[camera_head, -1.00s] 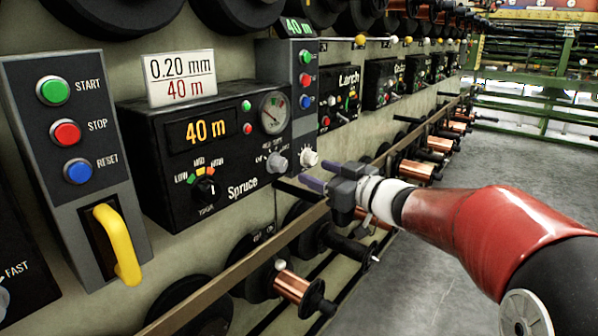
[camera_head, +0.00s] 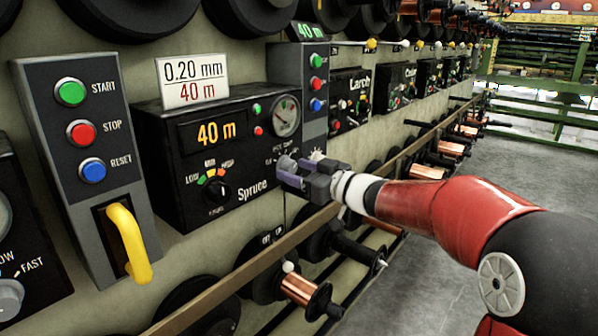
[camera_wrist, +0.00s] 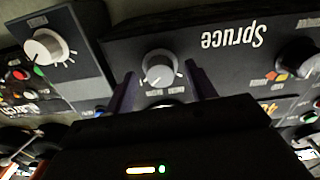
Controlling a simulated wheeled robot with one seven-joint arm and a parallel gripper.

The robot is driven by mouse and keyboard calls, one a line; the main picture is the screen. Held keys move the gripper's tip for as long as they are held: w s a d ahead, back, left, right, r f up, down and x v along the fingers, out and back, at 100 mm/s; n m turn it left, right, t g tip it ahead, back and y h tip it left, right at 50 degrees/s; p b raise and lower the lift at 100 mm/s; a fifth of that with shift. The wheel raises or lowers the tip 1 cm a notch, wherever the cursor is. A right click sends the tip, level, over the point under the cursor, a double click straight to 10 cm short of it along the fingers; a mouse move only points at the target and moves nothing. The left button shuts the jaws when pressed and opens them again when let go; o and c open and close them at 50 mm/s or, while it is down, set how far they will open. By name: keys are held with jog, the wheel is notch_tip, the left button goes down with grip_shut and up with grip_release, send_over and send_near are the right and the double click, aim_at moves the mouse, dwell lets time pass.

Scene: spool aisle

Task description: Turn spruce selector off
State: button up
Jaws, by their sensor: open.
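The Spruce box (camera_head: 170,205) is a black control unit with a lit "40 m" display. Its grey selector knob (camera_wrist: 160,68) shows in the wrist view, which is upside down; small labels around it are too blurred to read, so its setting is unclear. My gripper (camera_wrist: 163,88) is open, with one dark finger on each side of the knob. I cannot tell whether the fingers touch it. In the head view my gripper (camera_head: 284,172) is at the box's lower right corner and largely hides the knob.
A black torque knob (camera_head: 217,190) sits on the same box. A pale knob (camera_wrist: 43,48) is on the neighbouring panel. A start/stop panel (camera_head: 95,200) with a yellow handle (camera_head: 130,243) stands left. A rail (camera_head: 270,250) and copper spools (camera_head: 300,288) lie below. The aisle floor is clear.

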jog(key=shift+c, duration=0.5)
jog(key=c, duration=0.9)
jog(key=shift+n, duration=0.3)
jog(key=n+b, duration=0.2)
jog(key=n, duration=0.2)
jog(key=shift+f+n, duration=0.1)
jog(key=shift+n, duration=0.2)
jog(key=n+b, duration=0.3)
jog(key=n, duration=0.2)
jog(key=shift+n, duration=0.3)
jog(key=n+b, duration=0.3)
jog(key=n, duration=0.2)
jog(key=shift+b, duration=0.35)
jog(key=n+b, duration=0.3)
jog(key=n, duration=0.2)
